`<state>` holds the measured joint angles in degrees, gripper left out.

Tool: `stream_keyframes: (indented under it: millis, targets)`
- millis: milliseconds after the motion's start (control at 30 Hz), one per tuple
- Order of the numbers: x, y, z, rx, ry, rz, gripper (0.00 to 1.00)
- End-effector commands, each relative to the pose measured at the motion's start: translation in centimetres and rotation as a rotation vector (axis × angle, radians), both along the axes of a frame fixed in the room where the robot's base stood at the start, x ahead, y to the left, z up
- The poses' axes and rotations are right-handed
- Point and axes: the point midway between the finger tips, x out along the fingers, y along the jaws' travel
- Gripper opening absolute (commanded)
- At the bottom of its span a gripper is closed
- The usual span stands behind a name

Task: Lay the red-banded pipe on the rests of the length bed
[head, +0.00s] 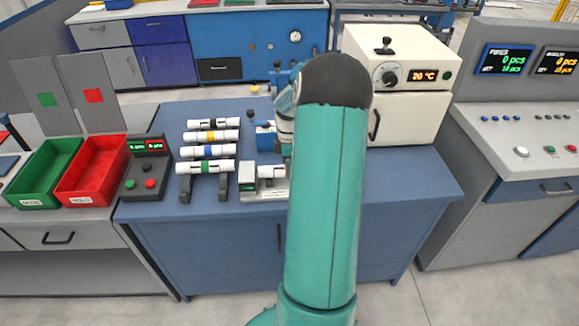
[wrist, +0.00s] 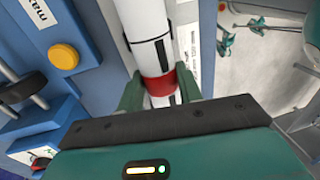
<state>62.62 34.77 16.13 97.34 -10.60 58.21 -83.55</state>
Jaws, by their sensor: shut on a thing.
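The red-banded pipe (wrist: 158,84) is white with black marks and runs up the wrist view. My gripper (wrist: 156,92) has its green fingers on either side of the pipe at the red band and is shut on it. In the head view my arm hides the gripper. The grey length bed (head: 262,194) lies near the bench's front edge, partly behind my arm. A short white cylindrical piece (head: 270,172) shows over it; I cannot tell whether this is the held pipe's end. Contact between pipe and rests is not visible.
A rack left of the bed holds several white pipes, with the green-banded pipe (head: 206,167) nearest. A control box (head: 149,168) and red bin (head: 92,170) stand further left. A cream oven (head: 398,85) stands behind right. The blue bench top (head: 410,178) is clear at right.

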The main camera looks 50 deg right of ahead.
Motion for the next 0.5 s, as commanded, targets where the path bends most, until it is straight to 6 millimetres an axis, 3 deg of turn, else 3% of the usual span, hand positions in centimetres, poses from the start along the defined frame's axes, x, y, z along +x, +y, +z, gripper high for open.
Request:
stream_keyframes:
  millis: [500]
  targets:
    - [0.01,-0.01,-0.58,0.000,0.000,0.000,0.11]
